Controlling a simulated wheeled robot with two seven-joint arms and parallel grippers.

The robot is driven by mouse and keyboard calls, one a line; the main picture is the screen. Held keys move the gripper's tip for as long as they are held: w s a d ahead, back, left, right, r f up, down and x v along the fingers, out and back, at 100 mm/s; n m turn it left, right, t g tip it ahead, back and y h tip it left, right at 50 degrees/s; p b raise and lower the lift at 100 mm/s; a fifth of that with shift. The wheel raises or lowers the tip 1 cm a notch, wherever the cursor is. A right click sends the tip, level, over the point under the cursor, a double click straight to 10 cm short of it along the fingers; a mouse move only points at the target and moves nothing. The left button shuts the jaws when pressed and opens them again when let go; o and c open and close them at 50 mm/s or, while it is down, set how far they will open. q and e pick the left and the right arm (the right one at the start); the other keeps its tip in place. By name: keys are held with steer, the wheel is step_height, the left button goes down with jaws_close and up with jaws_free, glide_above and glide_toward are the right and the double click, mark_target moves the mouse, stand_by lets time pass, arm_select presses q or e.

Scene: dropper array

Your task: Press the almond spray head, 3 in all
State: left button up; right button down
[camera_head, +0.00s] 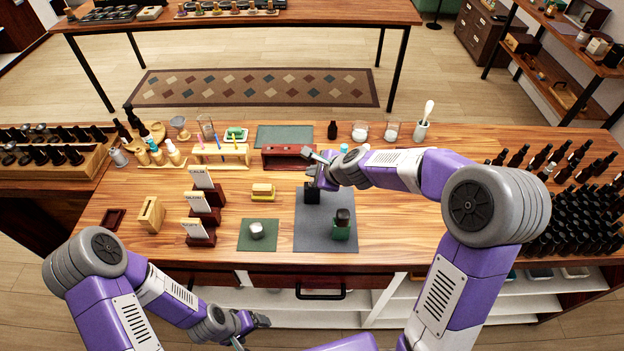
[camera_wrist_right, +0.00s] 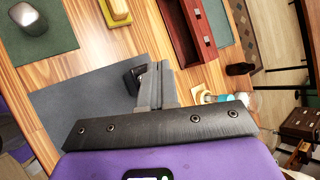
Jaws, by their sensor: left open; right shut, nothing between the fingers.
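Several small bottles with tan and white tops (camera_head: 157,155) stand at the back left of the table; I cannot tell which, if any, is the almond one. Bottles with teal and white tops (camera_head: 343,148) show behind my right arm. My right gripper (camera_head: 314,184) is shut and empty over the back of the grey mat (camera_head: 313,238). A dark object (camera_head: 312,194) is right below its fingers and partly hidden; in the right wrist view it (camera_wrist_right: 133,80) sits beside the fingertips (camera_wrist_right: 153,82). My left gripper (camera_head: 256,324) is open and empty, low in front of the table.
A dark bottle in a green holder (camera_head: 342,224) stands on the grey mat. A green mat (camera_head: 245,243) with a grey object is to its left. Dark bottles (camera_head: 565,215) crowd the right.

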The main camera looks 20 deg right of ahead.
steer(key=shift+f, duration=0.1)
stand_by(0.6)
steer(key=shift+f+b, duration=0.35)
steer(key=shift+b, duration=0.05)
steer(key=shift+f+b, duration=0.45)
stand_by(0.5)
steer(key=shift+r+p, duration=0.85)
steer(key=shift+r, duration=0.05)
step_height(320, 180, up, 5)
steer(key=p, duration=0.5)
stand_by(0.3)
